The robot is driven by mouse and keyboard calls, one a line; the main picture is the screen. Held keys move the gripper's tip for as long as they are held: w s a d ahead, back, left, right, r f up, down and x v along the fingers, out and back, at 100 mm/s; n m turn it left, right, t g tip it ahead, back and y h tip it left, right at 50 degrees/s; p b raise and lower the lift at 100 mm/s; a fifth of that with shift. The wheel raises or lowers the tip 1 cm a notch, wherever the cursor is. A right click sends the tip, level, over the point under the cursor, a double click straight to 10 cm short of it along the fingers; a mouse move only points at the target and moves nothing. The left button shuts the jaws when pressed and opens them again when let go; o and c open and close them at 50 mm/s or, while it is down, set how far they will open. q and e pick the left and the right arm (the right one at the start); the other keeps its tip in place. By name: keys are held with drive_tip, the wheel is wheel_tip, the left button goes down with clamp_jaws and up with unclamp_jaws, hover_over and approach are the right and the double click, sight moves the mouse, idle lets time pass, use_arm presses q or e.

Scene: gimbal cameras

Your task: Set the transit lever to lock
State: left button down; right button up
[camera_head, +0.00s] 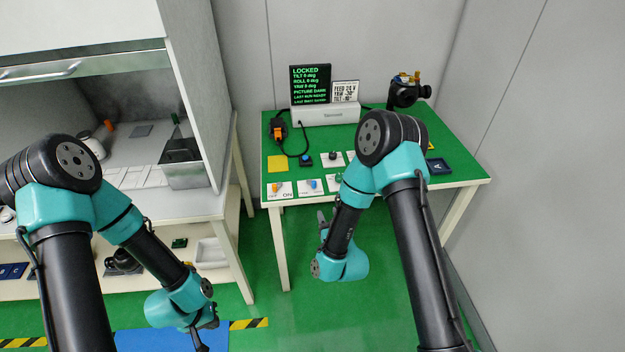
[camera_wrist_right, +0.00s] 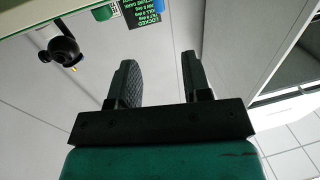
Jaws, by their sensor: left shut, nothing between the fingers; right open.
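The screen (camera_head: 310,84) at the back of the green table reads LOCKED, with tilt, roll and yaw at 0 deg and the picture dark. A dark gimbal camera (camera_head: 405,92) stands at the back right; it also shows in the right wrist view (camera_wrist_right: 62,47). I cannot tell which control is the transit lever; my right arm hides part of the table. My right gripper (camera_head: 322,222) is low in front of the table's front edge; in the right wrist view its fingers (camera_wrist_right: 158,82) are apart and empty. My left gripper (camera_head: 208,335) is shut, low at the left, away from the table.
Along the table's front are an orange-handled switch (camera_head: 275,187) with an ON label and a blue-handled control (camera_head: 312,184). Behind are a yellow pad (camera_head: 277,164), a blue button (camera_head: 305,160) and a black knob (camera_head: 332,155). A fume hood bench (camera_head: 203,206) stands left.

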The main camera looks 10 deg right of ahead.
sight(315, 184)
drive_tip(key=shift+w, duration=0.1)
drive_tip(key=w, duration=0.5)
drive_tip(key=w+a, duration=0.1)
drive_tip(key=w, duration=0.5)
drive_tip(key=w+a, duration=0.1)
drive_tip(key=w, duration=0.5)
drive_tip(key=shift+a, duration=0.2)
clamp_jaws()
